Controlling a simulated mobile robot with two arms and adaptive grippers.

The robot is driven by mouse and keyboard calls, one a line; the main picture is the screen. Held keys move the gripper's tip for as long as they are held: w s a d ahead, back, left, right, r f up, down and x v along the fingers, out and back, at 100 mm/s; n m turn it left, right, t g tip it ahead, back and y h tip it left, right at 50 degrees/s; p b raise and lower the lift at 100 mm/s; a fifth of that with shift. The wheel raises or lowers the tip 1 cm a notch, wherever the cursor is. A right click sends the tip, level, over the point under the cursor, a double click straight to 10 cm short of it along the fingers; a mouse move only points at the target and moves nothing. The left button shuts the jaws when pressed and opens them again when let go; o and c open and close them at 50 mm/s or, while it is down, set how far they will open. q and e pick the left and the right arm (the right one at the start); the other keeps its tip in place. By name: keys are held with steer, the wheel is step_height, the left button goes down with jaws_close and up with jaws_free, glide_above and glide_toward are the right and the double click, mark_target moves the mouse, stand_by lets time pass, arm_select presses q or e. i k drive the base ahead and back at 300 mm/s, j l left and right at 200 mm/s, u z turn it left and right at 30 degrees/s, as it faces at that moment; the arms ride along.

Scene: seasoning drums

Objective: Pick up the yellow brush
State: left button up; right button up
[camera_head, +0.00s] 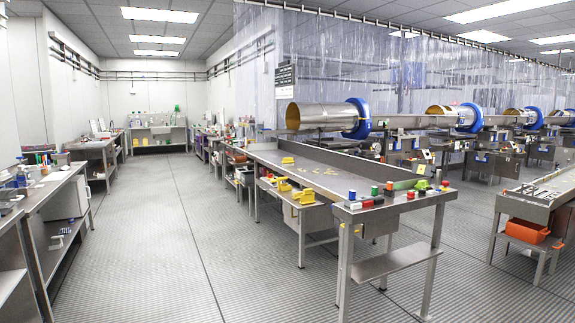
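Several small yellow things are in view, but they are too small to tell which is a brush. One yellow item (288,160) is on the long steel table (345,178) at its left edge. Two more yellow items, a farther one (283,185) and a nearer one (304,196), are lower along the table's left side. Small yellow shapes (328,171) lie on the tabletop. Neither of my grippers is in view.
A wide grey floor aisle (180,230) is clear left of the long table. Red, green, blue and white blocks (389,188) line the table's near end. A bench (50,190) stands at left. An orange bin (527,231) is under the right table. Metal drums (320,116) stand behind.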

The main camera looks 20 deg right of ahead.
mark_target(286, 162)
steer(key=i+u, duration=0.2)
steer(key=i, duration=0.5)
steer(key=i+u, duration=0.15)
steer(key=i, duration=1.75)
steer(key=i+j, duration=0.1)
steer(key=i, duration=1.8)
steer(key=i+z, duration=0.1)
steer(key=i, duration=0.5)
steer(key=i+j+z, duration=0.1)
steer(key=i, duration=0.55)
steer(key=i+j+z, duration=0.1)
steer(key=i, duration=0.5)
